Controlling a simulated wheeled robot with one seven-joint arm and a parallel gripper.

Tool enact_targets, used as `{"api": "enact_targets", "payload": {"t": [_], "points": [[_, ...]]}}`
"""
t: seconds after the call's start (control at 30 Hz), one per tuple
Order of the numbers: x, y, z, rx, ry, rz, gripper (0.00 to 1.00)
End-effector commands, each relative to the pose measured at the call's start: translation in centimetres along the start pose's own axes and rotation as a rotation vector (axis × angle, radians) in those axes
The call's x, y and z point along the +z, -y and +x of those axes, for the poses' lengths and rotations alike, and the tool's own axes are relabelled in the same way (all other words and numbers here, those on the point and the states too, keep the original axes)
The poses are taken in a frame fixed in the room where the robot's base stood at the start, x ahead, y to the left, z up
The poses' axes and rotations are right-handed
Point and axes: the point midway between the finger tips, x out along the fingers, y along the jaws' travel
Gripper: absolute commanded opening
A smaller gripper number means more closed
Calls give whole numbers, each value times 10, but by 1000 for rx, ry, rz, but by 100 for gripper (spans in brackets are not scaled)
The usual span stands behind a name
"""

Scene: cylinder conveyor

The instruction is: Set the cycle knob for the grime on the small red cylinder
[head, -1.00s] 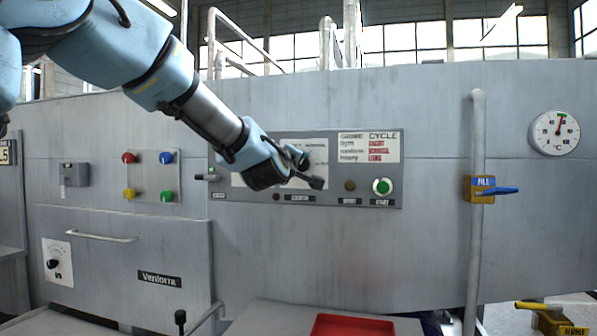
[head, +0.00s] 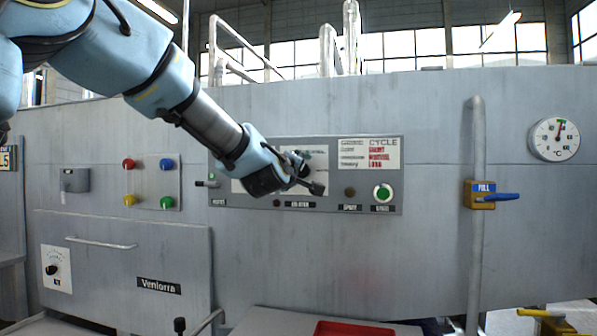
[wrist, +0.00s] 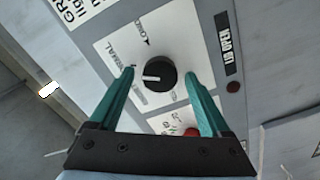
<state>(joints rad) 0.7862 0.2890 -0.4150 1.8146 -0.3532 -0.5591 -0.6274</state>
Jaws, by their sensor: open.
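The cycle knob (wrist: 157,75) is a round black dial with a white pointer line on a white label plate, seen in the wrist view. My gripper (wrist: 160,80) is open, with its two green fingers on either side of the knob; whether they touch it I cannot tell. In the head view my gripper (head: 312,178) is in front of the control panel (head: 330,205) and hides the knob. A grime and cycle chart (head: 369,153) with red cycle words is at the panel's upper right. No small red cylinder shows in these frames.
A green start button (head: 383,193) and a dark button (head: 350,191) are right of my gripper. A red button (wrist: 191,132) is near the right finger in the wrist view. A blue-handled fill valve (head: 482,194) stands farther right. A red tray (head: 353,328) is below.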

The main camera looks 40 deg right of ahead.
Motion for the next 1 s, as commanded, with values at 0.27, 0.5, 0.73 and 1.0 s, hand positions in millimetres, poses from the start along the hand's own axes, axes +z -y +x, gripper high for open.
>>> {"api": "enact_targets", "payload": {"t": [0.27, 0.5, 0.73, 1.0], "points": [[0, 1, -36, 3, -2, 3, 81], [0, 1, -81, 2, -2, 3, 81], [0, 1, -104, 0, -1, 2, 81], [0, 0, -107, 0, 0, 0, 81]]}}
